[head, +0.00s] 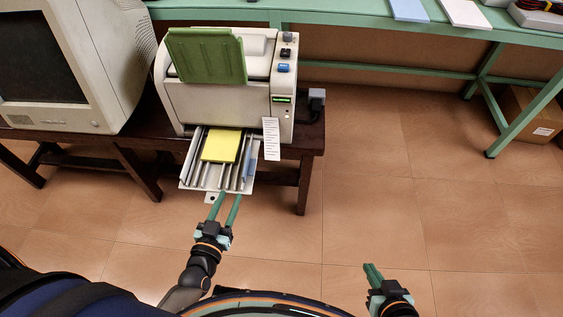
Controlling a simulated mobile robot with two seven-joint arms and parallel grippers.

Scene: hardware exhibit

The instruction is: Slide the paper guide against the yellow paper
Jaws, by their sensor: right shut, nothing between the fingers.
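The yellow paper (221,146) lies in the pulled-out printer tray (188,172), towards its back. Long pale rails run front to back in the tray around and in front of the paper. I cannot tell for certain which of these parts is the paper guide; a gap shows between the paper and the tray's right side. My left gripper (226,199) is just in front of the tray's front edge, its two green fingers apart and empty, pointing towards the tray. My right gripper (373,272) is shut and empty, low at the right, away from the printer.
The beige printer (225,104) with a green flap (206,58) stands on a dark wooden table (312,138). A white printed strip (271,139) hangs beside the tray's right side. An old monitor (112,70) stands left.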

